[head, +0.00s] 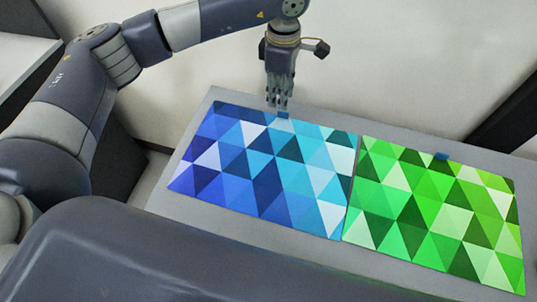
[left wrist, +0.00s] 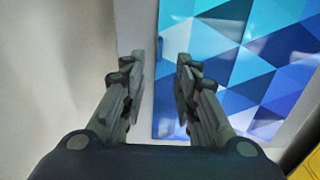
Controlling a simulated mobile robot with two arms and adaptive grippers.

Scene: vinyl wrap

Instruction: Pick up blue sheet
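The blue sheet (head: 268,168) lies flat on the left part of a grey table, with a pattern of blue and white triangles. A small dark blue tab (head: 283,115) sticks out at its far edge. My left gripper (head: 279,103) points down at that far edge, close to the tab. Whether the fingertips touch the tab cannot be told. My right gripper is not in view.
A green triangle-patterned sheet (head: 430,210) lies right of the blue one, edges nearly touching, with its own blue tab (head: 441,156). The grey table (head: 225,97) has a narrow bare strip along its far side. A pale wall stands behind.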

